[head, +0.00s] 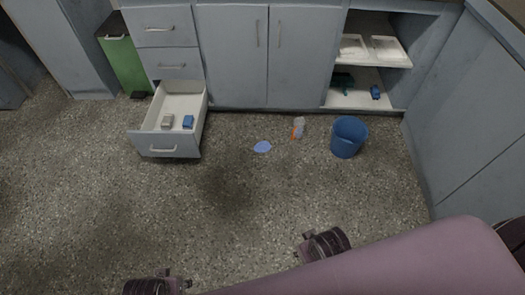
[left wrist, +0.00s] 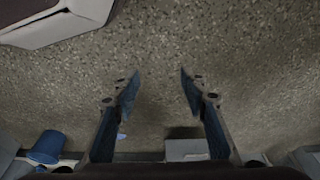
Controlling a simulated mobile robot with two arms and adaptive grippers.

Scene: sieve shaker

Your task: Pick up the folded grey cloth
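A small grey folded-looking item (head: 167,121), which looks like the grey cloth, lies in the open bottom drawer (head: 163,139). A blue item (head: 188,121) lies just to its right in the same drawer. My left gripper (left wrist: 158,84) is open and empty in the left wrist view, its two fingers spread above bare floor. It is apart from the drawer, whose grey front seems to show at the bottom of that view (left wrist: 186,149). The cloth cannot be made out there. My right gripper is not in view.
A blue bucket (head: 348,137), a bottle with orange (head: 298,128) and a flat light-blue piece (head: 262,147) are on the floor before the cabinets. A green bin (head: 124,62) stands left of the drawers. Open shelves (head: 372,50) are at right. The middle floor is clear.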

